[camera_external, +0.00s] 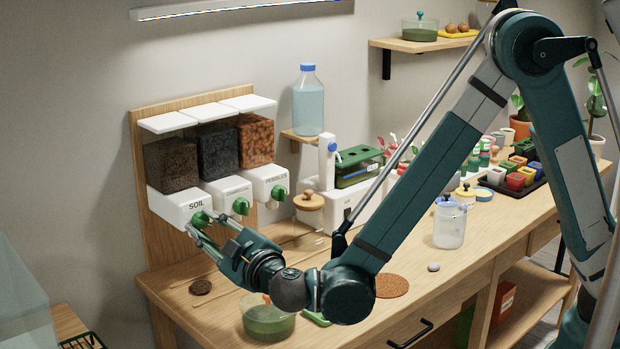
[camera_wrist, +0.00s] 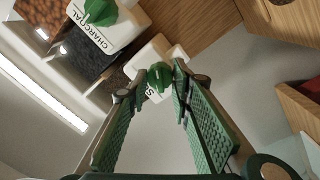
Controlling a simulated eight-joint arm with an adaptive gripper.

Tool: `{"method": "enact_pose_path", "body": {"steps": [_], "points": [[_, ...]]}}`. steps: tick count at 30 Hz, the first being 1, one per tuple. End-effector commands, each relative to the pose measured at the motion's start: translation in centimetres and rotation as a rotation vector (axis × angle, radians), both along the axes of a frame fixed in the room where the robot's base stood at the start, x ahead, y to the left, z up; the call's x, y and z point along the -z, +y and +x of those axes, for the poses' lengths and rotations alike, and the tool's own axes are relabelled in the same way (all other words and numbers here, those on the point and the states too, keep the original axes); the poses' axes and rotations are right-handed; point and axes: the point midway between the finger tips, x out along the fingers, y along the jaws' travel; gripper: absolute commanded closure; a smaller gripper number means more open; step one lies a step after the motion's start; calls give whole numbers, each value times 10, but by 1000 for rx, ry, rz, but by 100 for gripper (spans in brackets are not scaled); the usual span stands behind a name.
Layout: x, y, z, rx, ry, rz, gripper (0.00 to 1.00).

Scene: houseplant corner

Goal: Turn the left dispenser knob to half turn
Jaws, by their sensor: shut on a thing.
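The dispenser (camera_external: 182,207) at the left of the row is white, marked SOIL, with a clear bin of dark soil above it. Its green knob (camera_external: 201,219) is on the front face and partly covered by my fingers. In the wrist view the green knob (camera_wrist: 159,77) sits between my fingertips. My gripper (camera_external: 197,229) reaches it from the front right and is shut on it; in the wrist view the two green padded fingers (camera_wrist: 158,88) are on either side of the knob. The knob's exact angle is hard to read.
The middle dispenser's knob (camera_external: 241,206) and the PEBBLES dispenser's knob (camera_external: 279,193) stand close to the right. A glass bowl with green contents (camera_external: 268,322) sits below my wrist. A glass jar with a cork lid (camera_external: 309,204) and a brown disc (camera_external: 200,287) are nearby.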

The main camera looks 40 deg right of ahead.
Motion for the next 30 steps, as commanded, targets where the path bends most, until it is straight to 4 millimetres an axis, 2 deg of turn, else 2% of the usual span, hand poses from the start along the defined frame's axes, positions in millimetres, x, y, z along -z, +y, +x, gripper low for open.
{"method": "enact_pose_path", "body": {"steps": [21, 30], "points": [[-2, 0, -1, 0, 1, 679, 90], [-2, 0, 0, -1, 1, 916, 90]]}}
